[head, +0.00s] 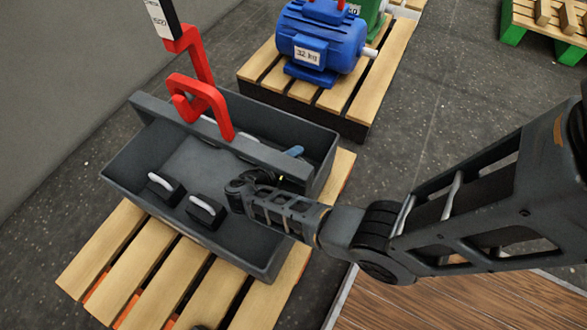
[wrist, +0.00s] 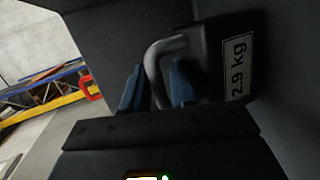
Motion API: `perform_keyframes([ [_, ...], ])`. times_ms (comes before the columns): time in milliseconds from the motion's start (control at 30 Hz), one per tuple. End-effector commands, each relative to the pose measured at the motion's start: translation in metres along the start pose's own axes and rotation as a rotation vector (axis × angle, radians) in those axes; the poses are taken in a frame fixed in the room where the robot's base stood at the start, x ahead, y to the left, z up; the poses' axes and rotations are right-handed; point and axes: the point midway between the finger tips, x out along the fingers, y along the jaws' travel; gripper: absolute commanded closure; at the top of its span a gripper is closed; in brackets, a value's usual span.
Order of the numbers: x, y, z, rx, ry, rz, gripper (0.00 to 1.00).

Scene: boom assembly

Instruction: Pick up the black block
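In the wrist view a black block (wrist: 228,60) with a grey bar handle (wrist: 155,68) and a "2.9 kg" label stands close against the dark surfaces around it. My gripper (wrist: 158,90) has its two blue fingers apart, one on each side of the handle's near leg. I see no clear contact. In the head view my gripper (head: 292,152) reaches over the right end of the grey bin, where a blue fingertip shows; the block there is mostly hidden. Two other black blocks, one left (head: 165,188) and one right (head: 206,211), sit in the near compartment with pale handles up.
The grey bin (head: 122,178) rests on a wooden pallet (head: 110,262) and has a raised divider. A red hooked bar (head: 195,92) rises over the divider. A blue motor (head: 322,45) marked "32 kg" stands on another pallet behind.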

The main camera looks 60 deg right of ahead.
Motion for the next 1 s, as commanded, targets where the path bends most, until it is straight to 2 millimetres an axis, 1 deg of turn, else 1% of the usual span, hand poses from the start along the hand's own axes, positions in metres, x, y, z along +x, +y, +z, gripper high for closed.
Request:
perform_keyframes([
  [200, 0.0007, 0.0005, 0.0, 0.0, 0.0, 0.0, 0.73],
  [267, 0.0007, 0.0005, 0.0, 0.0, 0.0, 0.0, 0.77],
  [500, 0.0005, 0.0, 0.0001, 0.0, 0.001, 0.0, 1.0],
  [1000, 0.0003, -0.0011, 0.0002, 0.0, 0.001, -0.002, 1.0],
])
